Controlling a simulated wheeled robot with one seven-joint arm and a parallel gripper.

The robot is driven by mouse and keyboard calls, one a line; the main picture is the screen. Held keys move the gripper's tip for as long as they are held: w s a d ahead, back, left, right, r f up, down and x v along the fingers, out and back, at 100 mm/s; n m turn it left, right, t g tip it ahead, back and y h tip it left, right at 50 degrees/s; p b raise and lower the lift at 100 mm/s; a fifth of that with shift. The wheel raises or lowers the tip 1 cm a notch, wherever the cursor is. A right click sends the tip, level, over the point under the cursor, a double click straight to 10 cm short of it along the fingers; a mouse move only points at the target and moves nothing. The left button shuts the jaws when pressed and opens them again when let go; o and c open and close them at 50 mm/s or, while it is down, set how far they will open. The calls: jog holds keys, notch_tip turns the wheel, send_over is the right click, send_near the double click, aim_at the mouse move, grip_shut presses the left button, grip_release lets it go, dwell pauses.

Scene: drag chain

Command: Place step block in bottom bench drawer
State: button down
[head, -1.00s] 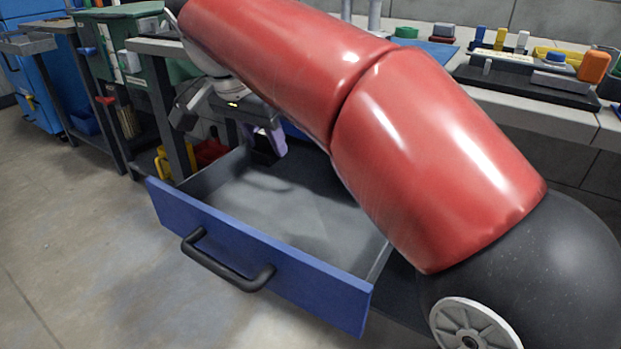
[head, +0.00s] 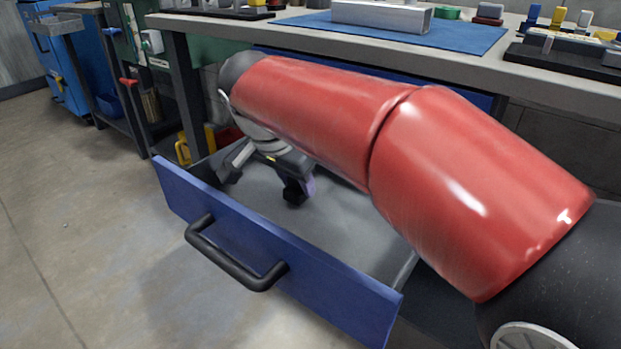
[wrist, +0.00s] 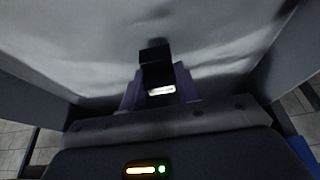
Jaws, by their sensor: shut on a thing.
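The bench drawer (head: 275,252) has a blue front and a black handle, and it is pulled open. Its grey floor is bare around my gripper. My gripper (head: 296,191) is down inside the drawer, towards its far left part. I cannot tell whether the block touches the floor.
The bench top (head: 470,72) above holds a blue mat (head: 460,40) with a metal bar (head: 382,15) on it. Small coloured parts stand at the right. My red arm reaches over the drawer's right side. A yellow item (head: 183,150) lies beyond the drawer, and open floor lies left.

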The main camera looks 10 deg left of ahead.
aim_at(316, 187)
jog(key=shift+w+d, duration=0.15)
jog(key=shift+w, duration=0.25)
jog(key=w, duration=0.1)
jog(key=w+d+f, duration=0.1)
jog(key=w, duration=0.1)
jog(key=shift+d+b, duration=0.1)
jog(key=shift+b, duration=0.25)
jog(key=shift+s, duration=0.1)
jog(key=shift+f, duration=0.1)
jog(key=c, duration=1)
grip_release()
jog(key=shift+c, duration=0.2)
jog(key=p+v, duration=0.3)
jog(key=v, duration=0.9)
